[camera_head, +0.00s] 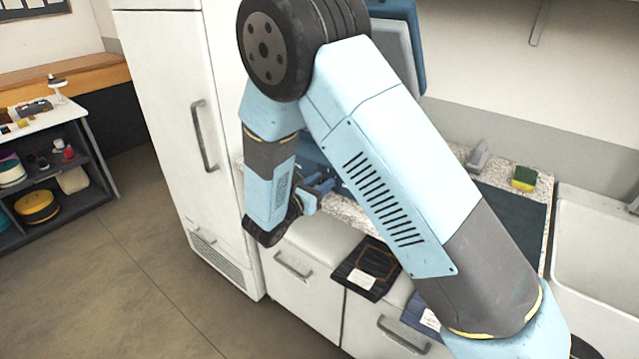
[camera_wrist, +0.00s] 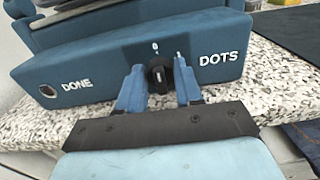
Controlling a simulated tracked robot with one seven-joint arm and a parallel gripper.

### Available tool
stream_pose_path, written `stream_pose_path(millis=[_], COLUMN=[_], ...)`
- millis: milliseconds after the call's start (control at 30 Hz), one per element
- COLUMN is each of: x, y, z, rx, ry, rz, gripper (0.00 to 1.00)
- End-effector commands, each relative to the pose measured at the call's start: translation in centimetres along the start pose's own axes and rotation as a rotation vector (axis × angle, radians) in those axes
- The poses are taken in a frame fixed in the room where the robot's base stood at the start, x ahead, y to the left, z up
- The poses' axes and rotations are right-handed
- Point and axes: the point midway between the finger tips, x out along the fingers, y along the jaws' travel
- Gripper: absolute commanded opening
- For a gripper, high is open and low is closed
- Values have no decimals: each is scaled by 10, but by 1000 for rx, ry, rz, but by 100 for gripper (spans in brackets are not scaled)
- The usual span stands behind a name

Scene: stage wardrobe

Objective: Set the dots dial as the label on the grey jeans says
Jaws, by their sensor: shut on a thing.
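In the wrist view, the dots dial (camera_wrist: 158,76) is a small black knob on the front of a blue machine (camera_wrist: 105,62), beside the white word DOTS. My gripper (camera_wrist: 158,82) has a finger on each side of the knob and is shut on it. Small white marks show above the knob; its exact setting is too small to read. In the head view, dark charcoal jeans (camera_head: 378,256) with orange stitching hang over the counter's front edge. They carry a white label (camera_head: 362,279) too small to read. My arm hides most of the machine there.
Blue jeans (camera_head: 418,308) with a white label (camera_head: 430,319) lie farther right on the speckled counter (camera_wrist: 275,75). A sponge (camera_head: 524,178) and a sink (camera_head: 598,245) are at the right, a tall white fridge (camera_head: 165,100) at the left.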

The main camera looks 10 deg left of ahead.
Motion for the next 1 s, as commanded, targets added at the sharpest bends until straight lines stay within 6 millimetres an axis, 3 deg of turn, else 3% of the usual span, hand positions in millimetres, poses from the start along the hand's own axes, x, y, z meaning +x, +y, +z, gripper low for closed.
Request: stream_pose_path(millis=[267, 1000], x=[-1, 0], y=[2, -2], z=[1, 0], rx=[148, 806], ry=[0, 2], rz=[8, 6], gripper=[5, 5])
